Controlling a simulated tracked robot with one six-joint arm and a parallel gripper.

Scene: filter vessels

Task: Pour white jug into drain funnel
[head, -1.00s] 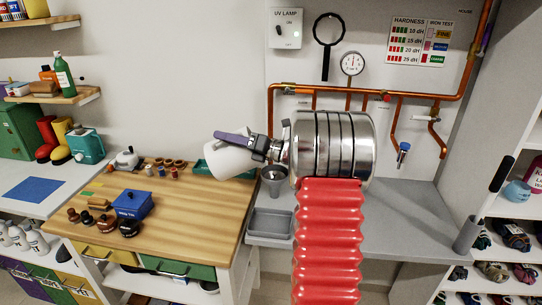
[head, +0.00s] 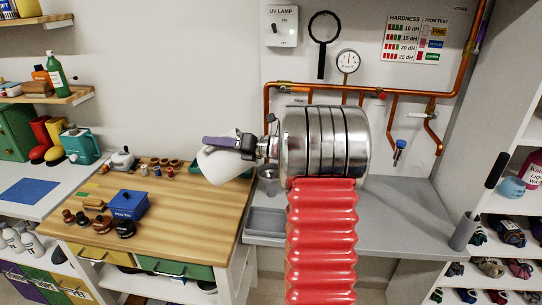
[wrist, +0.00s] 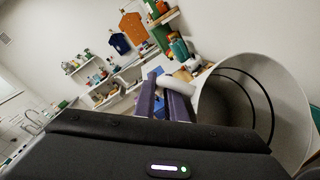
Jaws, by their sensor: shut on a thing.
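The white jug (head: 222,167) is left of my steel wrist in the head view, above the right end of the wooden worktop. It looks tilted. My gripper (head: 220,143), with purple fingers, is shut on its handle. In the wrist view my fingers (wrist: 168,104) close around the white handle, and the jug's wide open mouth (wrist: 262,100) fills the right side, with dark rings inside. The grey drain funnel (head: 269,176) stands just right of and slightly below the jug, partly hidden by my arm. The jug appears apart from the funnel. Its contents cannot be made out.
A grey sink basin (head: 265,224) is below the funnel. Copper pipes (head: 350,88) run along the wall behind. A blue box (head: 128,205) and several stamps stand on the worktop (head: 190,215). The grey counter (head: 405,210) on the right is mostly clear.

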